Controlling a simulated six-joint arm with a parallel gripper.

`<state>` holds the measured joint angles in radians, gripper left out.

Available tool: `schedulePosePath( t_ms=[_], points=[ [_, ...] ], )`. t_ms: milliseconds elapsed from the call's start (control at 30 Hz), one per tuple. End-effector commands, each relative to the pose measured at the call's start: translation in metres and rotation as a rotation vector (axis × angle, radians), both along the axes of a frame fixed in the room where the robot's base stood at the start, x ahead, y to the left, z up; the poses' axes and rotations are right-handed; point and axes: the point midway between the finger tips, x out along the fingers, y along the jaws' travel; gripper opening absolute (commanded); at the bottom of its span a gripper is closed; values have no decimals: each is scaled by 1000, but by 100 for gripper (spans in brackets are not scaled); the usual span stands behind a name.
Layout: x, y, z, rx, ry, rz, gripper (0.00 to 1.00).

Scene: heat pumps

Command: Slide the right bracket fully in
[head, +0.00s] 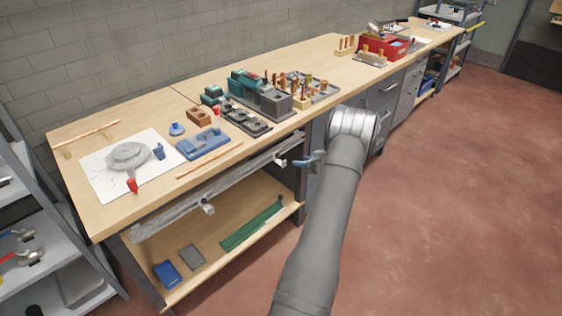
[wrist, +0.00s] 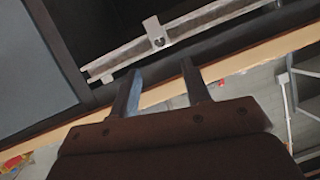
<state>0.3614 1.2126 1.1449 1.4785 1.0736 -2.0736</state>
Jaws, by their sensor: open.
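The right bracket (head: 281,162) is a small light-grey piece sticking out from a long grey rail (head: 240,183) under the workbench's front edge. A second, left bracket (head: 208,208) sits farther left on the same rail. In the wrist view one bracket (wrist: 155,33) shows on the rail, apparently the right one, beyond my fingertips. My gripper (head: 305,161) is just right of the right bracket in the head view, apart from it. In the wrist view my gripper (wrist: 160,70) is open, with nothing between its two fingers.
The workbench (head: 255,163) has a wooden top holding tools, a blue clamp-like part (head: 203,143) and fittings. Its lower shelf (head: 215,258) holds a green strip and small boxes. Grey drawers (head: 385,95) stand to the right. The red floor (head: 450,200) in front is clear.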

Motion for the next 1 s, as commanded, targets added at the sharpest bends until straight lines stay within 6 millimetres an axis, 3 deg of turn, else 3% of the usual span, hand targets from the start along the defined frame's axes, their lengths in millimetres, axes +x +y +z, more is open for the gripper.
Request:
schedulePosePath(
  t_ms=[200,367,567,1000],
  points=[
    [-33,-20,6,-88,-118,-34,44],
    [-37,-22,5,-112,-144,-39,44],
    [-20,-3,-6,-110,-144,-36,44],
    [43,60,-42,-110,-145,-36,44]
  ],
)
